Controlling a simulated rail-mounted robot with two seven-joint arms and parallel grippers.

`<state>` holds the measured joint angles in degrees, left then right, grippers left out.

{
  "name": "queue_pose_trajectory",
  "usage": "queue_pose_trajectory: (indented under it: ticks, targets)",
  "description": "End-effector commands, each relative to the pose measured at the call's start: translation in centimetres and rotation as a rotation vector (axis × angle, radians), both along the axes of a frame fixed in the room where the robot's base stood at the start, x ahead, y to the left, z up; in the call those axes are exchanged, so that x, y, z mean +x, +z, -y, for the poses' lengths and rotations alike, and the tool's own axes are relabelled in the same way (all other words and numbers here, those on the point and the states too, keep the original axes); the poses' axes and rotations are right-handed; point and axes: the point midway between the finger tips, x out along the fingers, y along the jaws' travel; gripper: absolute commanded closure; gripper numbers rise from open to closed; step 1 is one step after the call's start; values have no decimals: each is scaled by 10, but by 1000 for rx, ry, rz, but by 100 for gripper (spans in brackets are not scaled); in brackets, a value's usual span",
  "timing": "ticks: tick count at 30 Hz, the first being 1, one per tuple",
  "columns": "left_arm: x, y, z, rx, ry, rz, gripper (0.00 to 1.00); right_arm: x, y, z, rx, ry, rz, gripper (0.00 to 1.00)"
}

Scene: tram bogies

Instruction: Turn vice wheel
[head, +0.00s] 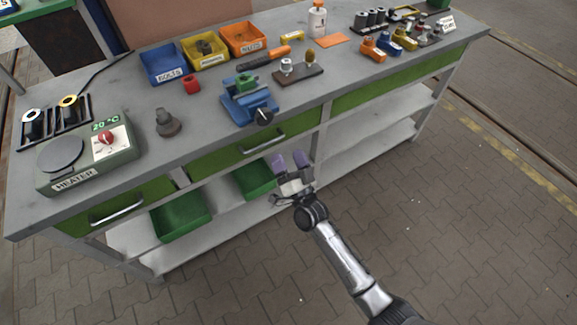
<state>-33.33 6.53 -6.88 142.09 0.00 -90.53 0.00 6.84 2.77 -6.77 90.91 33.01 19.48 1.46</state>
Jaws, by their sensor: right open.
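The blue vice (247,100) stands at the front edge of the grey workbench, right of its middle drawer handle's left end. Its dark wheel (264,116) faces the front and overhangs the bench edge. A small green thing (246,82) sits at the top of the vice; I cannot tell if it is clamped. My right gripper (290,163) has purple fingertips and is open and empty. It is in front of the bench, below and a little right of the wheel, apart from it. My left gripper is not in view.
The grey workbench (215,112) carries a heater (85,160) at left, blue (165,64), yellow (204,50) and orange (243,38) bins behind, and an orange-handled tool (270,56). Green crates (181,215) stand on the lower shelf. The paved floor in front is clear.

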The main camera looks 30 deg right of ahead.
Motion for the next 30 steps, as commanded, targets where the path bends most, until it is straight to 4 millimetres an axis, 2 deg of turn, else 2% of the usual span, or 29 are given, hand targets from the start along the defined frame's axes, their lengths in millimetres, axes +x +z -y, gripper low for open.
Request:
queue_pose_trajectory:
  ticks: [7,9,15,30]
  targets:
    - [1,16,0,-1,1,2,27,2,-34,8,287,4,-31,19]
    - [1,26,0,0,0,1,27,2,-31,5,308,-5,-41,19]
    - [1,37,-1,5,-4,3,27,1,-36,1,357,-21,-63,19]
    - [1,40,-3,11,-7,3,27,1,-40,-1,376,-27,-73,19]
